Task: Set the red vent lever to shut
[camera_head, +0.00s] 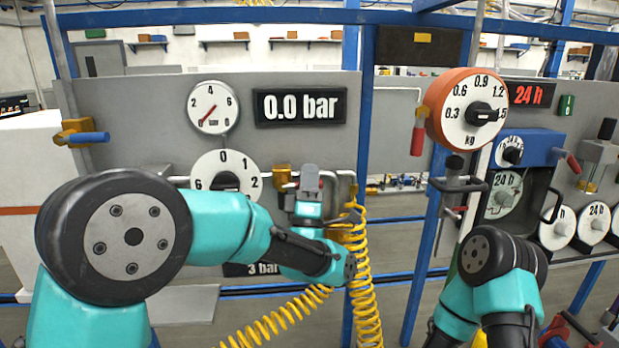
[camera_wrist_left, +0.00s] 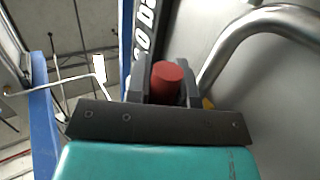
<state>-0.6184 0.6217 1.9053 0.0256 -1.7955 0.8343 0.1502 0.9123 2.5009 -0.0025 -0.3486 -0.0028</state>
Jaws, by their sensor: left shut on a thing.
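The red vent lever's round grip (camera_wrist_left: 168,82) shows in the left wrist view, between the two dark fingers of my left gripper (camera_wrist_left: 168,88). The fingers are shut on it from both sides. In the head view my left gripper (camera_head: 308,185) is at the grey panel, beside a brass valve body (camera_head: 282,176) and the bent metal pipe. The lever is mostly hidden there by the gripper, so its angle is hard to tell. My right arm shows at lower right in the head view, but its gripper is out of sight.
A digital display (camera_head: 300,107) reads 0.0 bar, beside a round gauge (camera_head: 213,107). A coiled yellow hose (camera_head: 365,290) hangs just right of my left gripper. A second red handle (camera_head: 418,137) hangs below a pipe. A blue-handled valve (camera_head: 82,135) is at left.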

